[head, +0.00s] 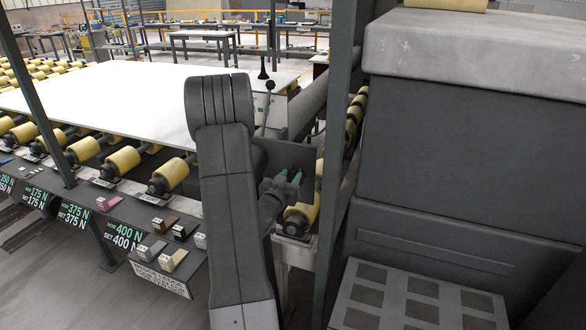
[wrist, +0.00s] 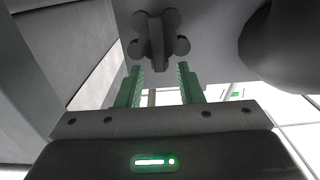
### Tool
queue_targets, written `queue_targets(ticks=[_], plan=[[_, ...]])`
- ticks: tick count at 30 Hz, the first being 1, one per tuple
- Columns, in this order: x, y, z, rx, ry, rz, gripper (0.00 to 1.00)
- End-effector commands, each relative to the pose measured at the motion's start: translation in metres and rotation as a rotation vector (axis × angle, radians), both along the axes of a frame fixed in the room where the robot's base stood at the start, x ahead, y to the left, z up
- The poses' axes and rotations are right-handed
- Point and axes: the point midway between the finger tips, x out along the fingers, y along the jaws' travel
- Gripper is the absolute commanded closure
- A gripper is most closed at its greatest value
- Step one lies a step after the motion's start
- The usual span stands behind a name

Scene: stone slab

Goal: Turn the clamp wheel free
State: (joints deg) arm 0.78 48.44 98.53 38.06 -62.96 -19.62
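The clamp wheel (wrist: 157,38) is a dark grey lobed knob on a grey plate in the upper middle of the wrist view. I cannot make it out in the head view. My gripper (wrist: 158,70) has green fingers, spread apart with nothing between them. Their tips point towards the wheel, just below it in the wrist view. In the head view my gripper (head: 289,175) is in front of a dark upright plate (head: 298,150), right of my arm. My arm hides part of that area.
A white slab (head: 110,95) lies over yellow rollers (head: 124,160) at left. Small coloured blocks (head: 107,203) and force displays line the front ledge. A dark post (head: 338,140) stands just right of my gripper, with a large grey cabinet (head: 460,150) beyond it.

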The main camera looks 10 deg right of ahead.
Motion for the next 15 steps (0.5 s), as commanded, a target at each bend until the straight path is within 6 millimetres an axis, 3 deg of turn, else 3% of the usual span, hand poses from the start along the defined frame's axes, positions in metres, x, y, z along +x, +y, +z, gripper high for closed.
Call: queue_targets(ticks=[6, 15], plan=[[0.022, -0.015, 0.001, 0.000, 0.001, -0.001, 0.66], [0.027, -0.018, 0.000, 0.000, 0.001, 0.001, 0.66]])
